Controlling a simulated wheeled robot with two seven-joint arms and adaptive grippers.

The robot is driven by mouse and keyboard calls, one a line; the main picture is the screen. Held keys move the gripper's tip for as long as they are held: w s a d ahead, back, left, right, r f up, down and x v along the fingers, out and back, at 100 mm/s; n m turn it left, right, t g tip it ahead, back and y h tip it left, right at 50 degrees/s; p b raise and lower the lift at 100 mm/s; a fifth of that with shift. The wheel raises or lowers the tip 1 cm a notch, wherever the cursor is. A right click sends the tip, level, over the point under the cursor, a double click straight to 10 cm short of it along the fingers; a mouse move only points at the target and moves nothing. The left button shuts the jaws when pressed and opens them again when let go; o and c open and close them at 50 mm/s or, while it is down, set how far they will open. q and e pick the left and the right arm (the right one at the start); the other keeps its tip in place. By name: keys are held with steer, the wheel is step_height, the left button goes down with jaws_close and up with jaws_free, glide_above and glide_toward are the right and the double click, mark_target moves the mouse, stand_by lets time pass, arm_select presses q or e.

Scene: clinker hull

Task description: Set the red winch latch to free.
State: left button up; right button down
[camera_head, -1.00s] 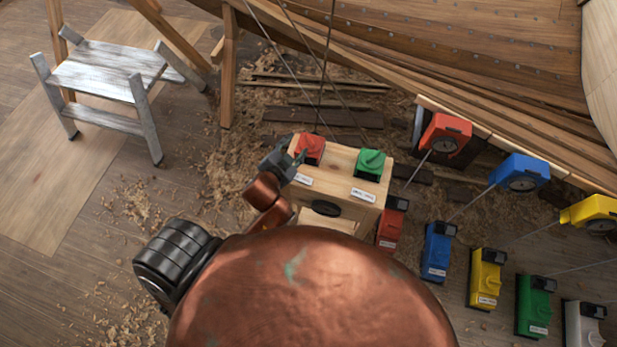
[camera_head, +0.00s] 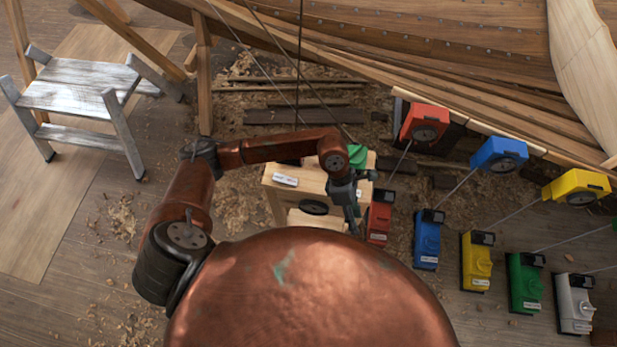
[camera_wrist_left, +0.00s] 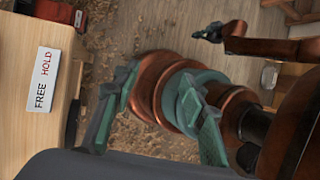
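The wooden stand (camera_head: 312,188) carries a green latch (camera_head: 357,155) and a white label (camera_head: 285,180). The red latch at its back left is hidden behind my forearm now. A red winch box (camera_head: 379,218) stands on the floor right of the stand. A red part with a label (camera_wrist_left: 58,12) shows at the top left of the left wrist view. There a FREE/HOLD label (camera_wrist_left: 43,80) lies on the wood. My left gripper (camera_head: 352,218) hangs at the stand's right front, pointing down. Its fingers (camera_wrist_left: 155,152) are apart and empty. My right gripper (camera_wrist_left: 208,33) shows small in the left wrist view.
Blue (camera_head: 428,240), yellow (camera_head: 476,262), green (camera_head: 523,283) and white (camera_head: 573,303) boxes stand in a row at right. Cables run up to coloured units by the hull (camera_head: 440,45). A grey step stool (camera_head: 70,95) stands at left. Shavings cover the floor.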

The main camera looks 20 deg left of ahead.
arm_select(q)
steer(key=w+a+f+t+y, duration=0.1)
steer(key=w+a+y, duration=0.2)
steer(key=a, duration=0.4)
steer(key=w+a+f+y, duration=0.1)
steer(key=w+a+y, duration=0.15)
steer(key=a, duration=0.45)
steer(key=y, duration=0.4)
glide_toward(291, 181)
steer(key=x, duration=0.6)
steer(key=shift+s+a+f, duration=0.1)
steer(key=shift+a+f, duration=0.1)
steer(key=shift+f, duration=0.15)
steer(key=shift+a+f, duration=0.15)
steer(key=shift+f, duration=0.3)
jaws_close()
